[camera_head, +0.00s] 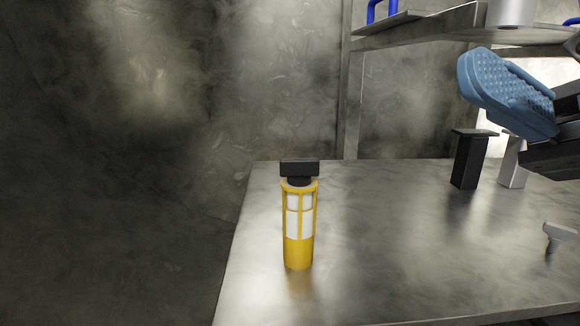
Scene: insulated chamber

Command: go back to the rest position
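My gripper (508,94) shows at the upper right edge, raised above the table and apart from the things on it. A blue, dimpled, padded part shows at its end, in front of dark links of my arm. Whether this is one finger or several pressed together, or whether anything is held, I cannot tell. The rest of my arm runs out of the picture at the right. A yellow lantern-like cylinder (299,222) with white panels and a black top stands upright on the metal table (390,265), well left of my gripper.
A metal shelf (425,22) on a post rises behind the table, holding a silver cylinder (511,12) and a blue handle-like thing (382,10). A black post-like thing (468,163), a light post-like thing (513,165) and a small grey T-shaped thing (556,237) stand at right. Haze hangs about.

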